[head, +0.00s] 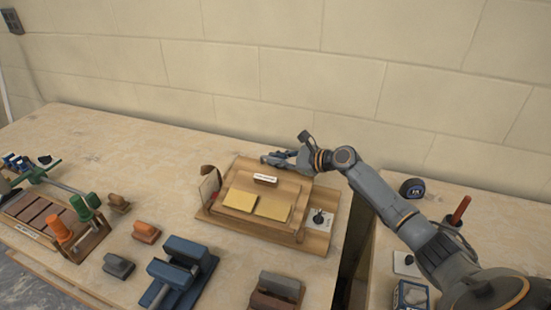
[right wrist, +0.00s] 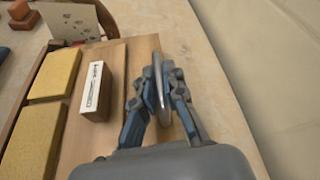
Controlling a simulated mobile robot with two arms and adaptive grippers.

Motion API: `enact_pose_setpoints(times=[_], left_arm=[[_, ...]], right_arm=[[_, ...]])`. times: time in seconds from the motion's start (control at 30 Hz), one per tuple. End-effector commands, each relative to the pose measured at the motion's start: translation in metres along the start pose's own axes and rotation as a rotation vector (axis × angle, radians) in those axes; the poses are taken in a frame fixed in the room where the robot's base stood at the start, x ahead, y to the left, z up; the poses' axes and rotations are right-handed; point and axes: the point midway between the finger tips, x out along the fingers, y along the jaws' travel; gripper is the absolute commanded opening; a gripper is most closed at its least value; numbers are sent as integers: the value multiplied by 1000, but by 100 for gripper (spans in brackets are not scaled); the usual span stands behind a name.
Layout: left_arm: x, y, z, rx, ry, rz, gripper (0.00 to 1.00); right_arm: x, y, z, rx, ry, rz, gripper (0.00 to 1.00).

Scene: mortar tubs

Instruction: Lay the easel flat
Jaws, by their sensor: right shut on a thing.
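The wooden easel (head: 238,197) sits on a wider wooden base (head: 245,228) on the bench, with two yellow pads and a small labelled block on its face. Its board looks low over the base; I cannot tell whether it lies fully flat. My right gripper (head: 283,158) is at the easel's back edge. In the right wrist view the right gripper (right wrist: 160,85) is shut on a thin grey metal piece at the easel board (right wrist: 140,62), beside the labelled block (right wrist: 97,90). The fingers hide part of that piece. My left gripper is out of view.
A card (head: 209,186) stands at the base's left. A gap separates the right bench, which holds a tape measure (head: 412,188). The wall is close behind.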

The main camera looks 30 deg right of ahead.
Motion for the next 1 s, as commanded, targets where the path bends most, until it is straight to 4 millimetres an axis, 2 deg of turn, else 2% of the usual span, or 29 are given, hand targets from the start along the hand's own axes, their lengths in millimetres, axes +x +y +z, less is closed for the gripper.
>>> enact_pose_setpoints(times=[0.3, 0.5, 1.0], left_arm=[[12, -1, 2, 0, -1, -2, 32], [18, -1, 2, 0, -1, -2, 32], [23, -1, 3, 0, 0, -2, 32]], right_arm=[[12, 3, -28, 138, 1, 58, 0], [17, 6, -40, 137, 1, 58, 0], [21, 8, -51, 134, 4, 58, 0]])
